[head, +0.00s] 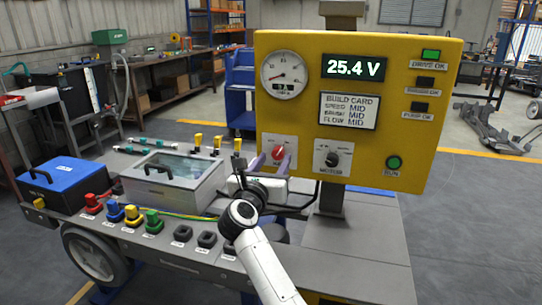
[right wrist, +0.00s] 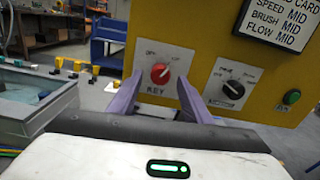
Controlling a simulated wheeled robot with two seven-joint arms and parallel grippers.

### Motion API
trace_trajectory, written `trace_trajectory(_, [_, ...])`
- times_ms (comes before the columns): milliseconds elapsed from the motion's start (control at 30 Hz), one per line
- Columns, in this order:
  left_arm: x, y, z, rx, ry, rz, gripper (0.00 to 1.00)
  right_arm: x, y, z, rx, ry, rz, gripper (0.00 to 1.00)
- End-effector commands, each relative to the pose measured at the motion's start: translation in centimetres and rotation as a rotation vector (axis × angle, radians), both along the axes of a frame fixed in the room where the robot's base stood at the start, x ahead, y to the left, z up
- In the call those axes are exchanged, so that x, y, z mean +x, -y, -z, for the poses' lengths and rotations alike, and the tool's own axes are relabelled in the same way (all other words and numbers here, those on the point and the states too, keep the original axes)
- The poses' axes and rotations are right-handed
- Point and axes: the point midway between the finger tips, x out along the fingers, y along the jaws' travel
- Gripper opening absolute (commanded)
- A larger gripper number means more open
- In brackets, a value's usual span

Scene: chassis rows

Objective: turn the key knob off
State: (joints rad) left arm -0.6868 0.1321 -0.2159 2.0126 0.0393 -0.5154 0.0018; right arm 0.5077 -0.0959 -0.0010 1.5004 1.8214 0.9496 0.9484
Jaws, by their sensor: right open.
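The red key knob (head: 278,152) sits on a white plate at the lower left of the yellow panel. In the right wrist view the knob (right wrist: 160,73) is above the plate's word KEY, with a label reading OFF at its upper left. Its exact pointing direction is too small to tell. My right gripper (head: 271,163) is open in front of the plate. In the right wrist view its two purple fingers (right wrist: 160,80) stand apart, either side of the knob, with no visible contact. My left gripper is not in view.
The yellow panel (head: 400,75) carries a lit 25.4 V display (head: 355,67), a gauge (head: 284,73) and green lamps. A black selector knob (head: 332,159) is right of the key plate. A clear-lidded box (head: 172,180) and a blue case (head: 62,184) stand left on the bench.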

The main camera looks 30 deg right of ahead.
Motion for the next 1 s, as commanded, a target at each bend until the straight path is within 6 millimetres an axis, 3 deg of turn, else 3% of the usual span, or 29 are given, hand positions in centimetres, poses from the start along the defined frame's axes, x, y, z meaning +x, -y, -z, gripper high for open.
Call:
trace_trajectory(167, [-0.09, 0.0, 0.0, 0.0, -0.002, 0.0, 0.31, 0.34, 1.13, 0.02, -0.002, -0.001, 0.0, 0.45])
trace_trajectory(433, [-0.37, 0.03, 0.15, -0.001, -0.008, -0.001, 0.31, 0.38, 1.27, 0.03, -0.002, -0.001, 0.0, 0.45])
trace_trajectory(467, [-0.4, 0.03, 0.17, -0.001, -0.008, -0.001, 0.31, 0.37, 1.26, 0.03, -0.002, -0.001, 0.0, 0.43])
trace_trajectory(700, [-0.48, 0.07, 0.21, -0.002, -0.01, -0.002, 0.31, 0.37, 1.24, 0.02, -0.002, -0.001, 0.0, 0.03])
trace_trajectory(1000, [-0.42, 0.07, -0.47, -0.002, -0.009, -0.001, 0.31, 0.36, 1.21, -0.12, -0.024, -0.03, 0.0, 0.04])
